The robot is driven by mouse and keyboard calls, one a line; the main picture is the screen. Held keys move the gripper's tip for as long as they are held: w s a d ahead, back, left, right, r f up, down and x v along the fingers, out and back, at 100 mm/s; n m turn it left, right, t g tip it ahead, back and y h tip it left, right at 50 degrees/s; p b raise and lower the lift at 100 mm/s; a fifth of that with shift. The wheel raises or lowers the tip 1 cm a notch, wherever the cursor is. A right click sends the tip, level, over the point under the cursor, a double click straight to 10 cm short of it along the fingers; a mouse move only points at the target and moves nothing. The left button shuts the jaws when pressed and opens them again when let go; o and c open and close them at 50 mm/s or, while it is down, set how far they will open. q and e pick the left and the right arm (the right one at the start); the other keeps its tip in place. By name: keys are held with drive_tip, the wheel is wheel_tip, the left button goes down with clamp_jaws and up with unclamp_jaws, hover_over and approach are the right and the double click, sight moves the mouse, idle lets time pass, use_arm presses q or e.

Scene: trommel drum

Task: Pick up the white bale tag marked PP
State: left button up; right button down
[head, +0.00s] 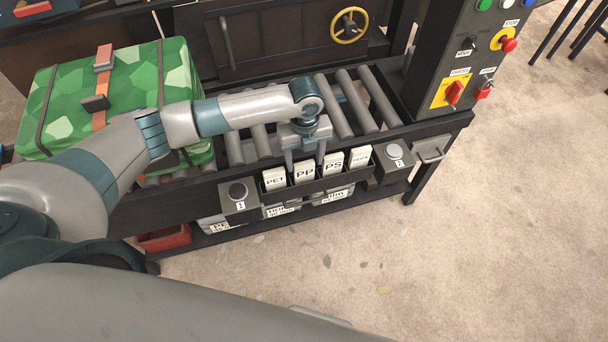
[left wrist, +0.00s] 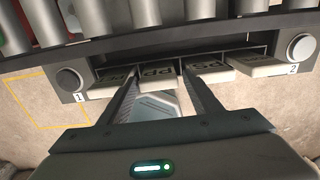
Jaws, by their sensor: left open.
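The white bale tag marked PP (head: 305,172) stands in a dark rack (head: 300,190) on the front of the roller bench, between the PET tag (head: 275,181) and the PS tag (head: 333,166). In the left wrist view the PP tag (left wrist: 156,76) lies between my fingertips. My left gripper (head: 305,160) is open, pointing down over the rack. One finger is at the PET side of the PP tag, the other at the PS side. I cannot tell whether either finger touches it. My right gripper is not in view.
A fourth white tag (head: 360,158) stands right of PS, its marking unclear. Button boxes 1 (head: 239,196) and 2 (head: 395,159) flank the rack. A green wrapped bale (head: 60,100) sits on the rollers (head: 360,100) at left. Labelled bins (head: 280,211) sit below.

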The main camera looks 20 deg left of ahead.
sight(304, 170)
use_arm(q)
drive_tip(key=f, duration=0.1)
drive_tip(key=f+p, duration=0.1)
drive_tip(key=f, duration=0.1)
drive_tip(key=shift+s+f+p, duration=0.25)
drive_tip(key=shift+f+p, duration=0.1)
drive_tip(key=shift+f, duration=0.6)
drive_tip(key=c, duration=0.8)
